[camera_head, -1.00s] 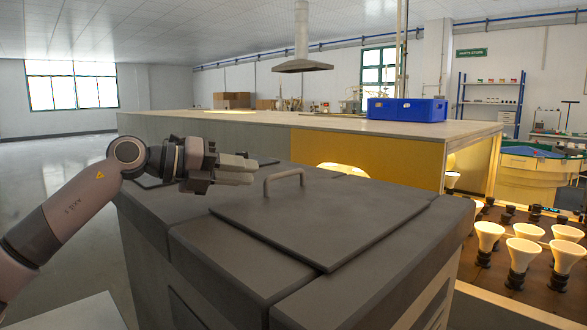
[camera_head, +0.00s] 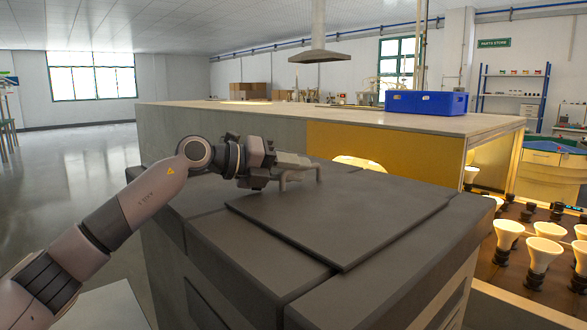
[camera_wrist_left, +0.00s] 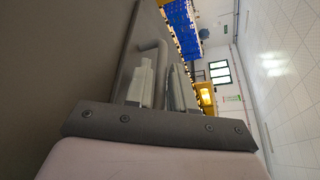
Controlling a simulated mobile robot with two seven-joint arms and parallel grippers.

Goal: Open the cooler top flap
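The cooler (camera_head: 245,255) is a dark grey box in front of me. Its top flap (camera_head: 350,222) lies flat and closed, with a grey bar handle (camera_head: 318,173) near its far left edge. My left gripper (camera_head: 296,164) is at the handle, its fingers level and partly covering the bar. In the left wrist view the two pale fingers (camera_wrist_left: 163,88) stand apart, with the handle (camera_wrist_left: 158,48) at their tips. I cannot tell whether the bar is fully between them or touched. My right gripper is in neither view.
A long bench (camera_head: 400,122) with a yellow panel stands behind the cooler and carries a blue bin (camera_head: 427,103). A rack of bulbs (camera_head: 541,255) is at the right. Open floor (camera_head: 75,170) lies to the left.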

